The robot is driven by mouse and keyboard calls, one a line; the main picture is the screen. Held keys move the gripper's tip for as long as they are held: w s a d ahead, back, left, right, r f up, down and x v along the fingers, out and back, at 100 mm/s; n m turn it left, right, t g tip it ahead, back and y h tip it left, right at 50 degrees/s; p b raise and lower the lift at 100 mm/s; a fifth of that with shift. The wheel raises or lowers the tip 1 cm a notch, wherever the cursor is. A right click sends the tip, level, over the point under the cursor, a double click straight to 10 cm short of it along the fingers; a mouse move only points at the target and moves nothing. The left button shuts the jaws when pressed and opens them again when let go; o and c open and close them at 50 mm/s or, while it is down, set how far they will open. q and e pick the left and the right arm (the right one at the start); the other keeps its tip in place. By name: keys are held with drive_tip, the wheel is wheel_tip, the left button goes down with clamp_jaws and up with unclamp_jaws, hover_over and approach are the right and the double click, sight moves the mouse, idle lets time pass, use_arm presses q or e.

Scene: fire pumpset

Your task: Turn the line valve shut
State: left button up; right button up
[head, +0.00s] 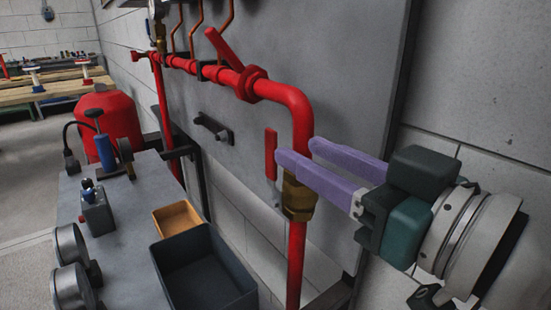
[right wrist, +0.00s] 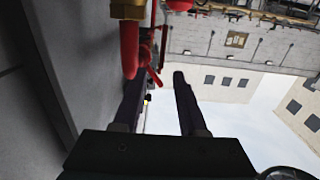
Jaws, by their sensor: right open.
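A brass valve (head: 298,196) sits on the vertical red pipe, with a red lever (head: 271,154) standing upright, roughly in line with the pipe. A second red lever (head: 224,50) slants up from a red fitting on the horizontal pipe. My right gripper (head: 298,151) is open and empty, its purple fingers pointing left at the vertical pipe, just above the brass body. Their tips appear close to the upright lever; contact cannot be told. In the right wrist view the open fingers (right wrist: 158,88) show below the brass fitting (right wrist: 128,8) and red pipe (right wrist: 128,45). My left gripper is out of view.
The red pipe (head: 295,105) runs along a grey wall panel (head: 350,60). A grey bench (head: 135,205) below carries a dark tray (head: 205,265), an orange-brown tray (head: 177,217), gauges and a blue-handled tool (head: 103,145). A red tank (head: 110,115) stands behind.

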sight(266, 133)
drive_tip(key=shift+w+a, duration=0.15)
drive_tip(key=shift+w, duration=0.1)
drive_tip(key=b+x, duration=0.1)
drive_tip(key=x, duration=0.8)
drive_tip(key=shift+w+a, duration=0.1)
drive_tip(key=shift+a, duration=0.2)
clamp_jaws()
idle(0.8)
